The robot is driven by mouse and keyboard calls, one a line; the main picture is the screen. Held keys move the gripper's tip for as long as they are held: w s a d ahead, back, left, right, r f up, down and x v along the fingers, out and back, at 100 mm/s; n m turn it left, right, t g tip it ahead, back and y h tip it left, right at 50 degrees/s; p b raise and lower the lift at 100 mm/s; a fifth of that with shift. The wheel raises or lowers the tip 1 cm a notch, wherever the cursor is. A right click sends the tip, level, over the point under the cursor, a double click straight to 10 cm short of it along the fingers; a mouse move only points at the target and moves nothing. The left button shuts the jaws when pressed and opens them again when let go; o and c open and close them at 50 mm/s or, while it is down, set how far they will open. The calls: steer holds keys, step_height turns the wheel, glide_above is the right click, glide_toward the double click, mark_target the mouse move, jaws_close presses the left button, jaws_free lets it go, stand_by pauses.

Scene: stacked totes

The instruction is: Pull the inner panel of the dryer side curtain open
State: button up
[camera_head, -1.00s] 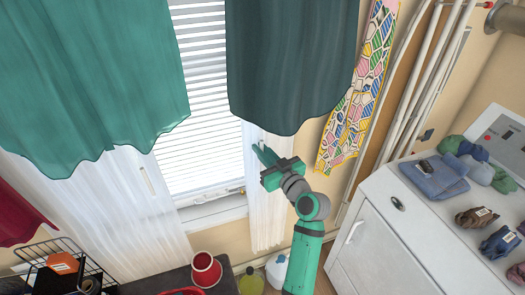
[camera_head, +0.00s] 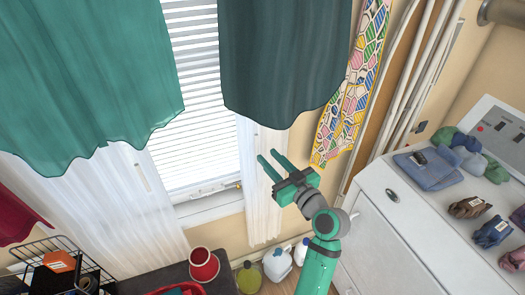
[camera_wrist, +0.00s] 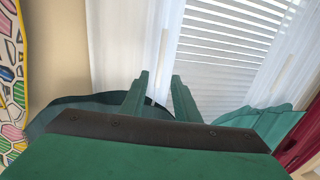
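The white sheer inner panel (camera_head: 262,210) on the dryer side hangs narrow and gathered at the window's right edge, its top hidden behind the dark teal outer panel (camera_head: 285,60). In the wrist view the white inner panel (camera_wrist: 130,40) hangs beyond the fingers. My gripper (camera_head: 270,155) is in front of this panel, just below the dark teal hem. Its two green fingers are apart with nothing between them; the gap also shows in the wrist view (camera_wrist: 160,76). I cannot tell whether a fingertip touches the cloth.
The window blind (camera_head: 205,110) shows between the curtain sides. The white dryer (camera_head: 390,230), with cloths on top, stands at right. A patterned cloth (camera_head: 352,100) hangs beside the dark panel. A red cup (camera_head: 204,265) and several bottles stand below. White pipes (camera_head: 420,80) run up the wall.

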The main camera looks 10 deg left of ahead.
steer(key=shift+v, duration=1.3)
steer(key=s+d+f+m+t+h, duration=0.1)
steer(key=s+f+m+h, duration=0.35)
steer(key=s+f, duration=0.6)
steer(key=s+d+f+m+h, duration=0.1)
steer(key=s+f+m+h, duration=0.35)
steer(key=s+f, duration=0.6)
steer(key=s+r+n+h, duration=0.1)
steer(key=s+r+h, duration=0.1)
steer(key=s, duration=2.1)
